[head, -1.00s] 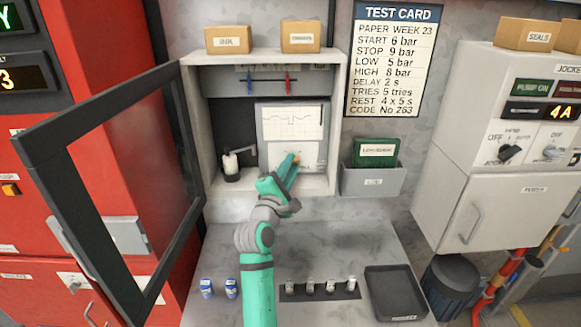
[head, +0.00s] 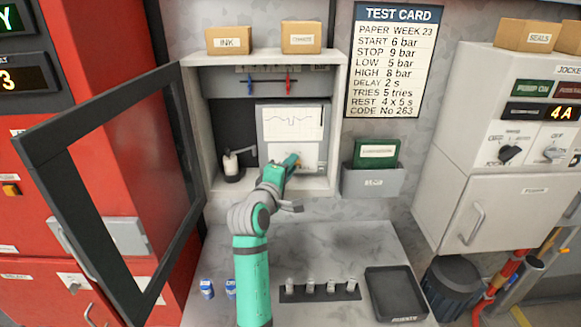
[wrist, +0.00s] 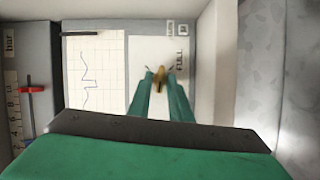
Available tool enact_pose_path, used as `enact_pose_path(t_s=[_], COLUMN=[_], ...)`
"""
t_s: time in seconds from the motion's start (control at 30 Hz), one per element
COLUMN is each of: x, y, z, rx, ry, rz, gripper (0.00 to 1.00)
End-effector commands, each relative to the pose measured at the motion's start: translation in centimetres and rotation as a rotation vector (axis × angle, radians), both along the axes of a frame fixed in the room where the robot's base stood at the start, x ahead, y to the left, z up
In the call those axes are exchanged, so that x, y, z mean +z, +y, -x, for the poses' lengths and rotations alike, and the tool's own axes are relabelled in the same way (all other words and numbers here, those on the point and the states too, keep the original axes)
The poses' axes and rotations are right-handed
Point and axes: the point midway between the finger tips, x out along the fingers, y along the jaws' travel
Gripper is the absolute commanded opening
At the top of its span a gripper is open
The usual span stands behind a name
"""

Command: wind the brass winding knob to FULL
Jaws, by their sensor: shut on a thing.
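The brass winding knob (wrist: 160,78) sits on the white recorder panel (wrist: 146,50), beside the printed word FULL, in the wrist view. My gripper (wrist: 161,80) is shut on the knob, one green finger on each side of it. In the head view my gripper (head: 288,164) reaches into the open cabinet (head: 338,110) at the lower part of the recorder. The knob is mostly hidden there by the fingers. The chart paper (head: 292,123) with a drawn trace is above the gripper.
The dark-framed cabinet door (head: 60,180) stands open at the left. A small ink pot (head: 232,168) stands inside the cabinet, left of the recorder. A grey wall holder (head: 373,182) is at the right. The bench below carries blue-labelled pots, a peg strip and a dark tray (head: 395,295).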

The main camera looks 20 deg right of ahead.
Motion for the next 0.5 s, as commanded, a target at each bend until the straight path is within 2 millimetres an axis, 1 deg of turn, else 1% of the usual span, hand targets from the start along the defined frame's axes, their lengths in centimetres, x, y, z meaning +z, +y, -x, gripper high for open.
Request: enact_pose_path(t_s=[0.5], x=[0.54], y=[-0.32], z=[0.0], rx=[0.0], ry=[-0.137], rz=[-0.472], gripper=[0.0])
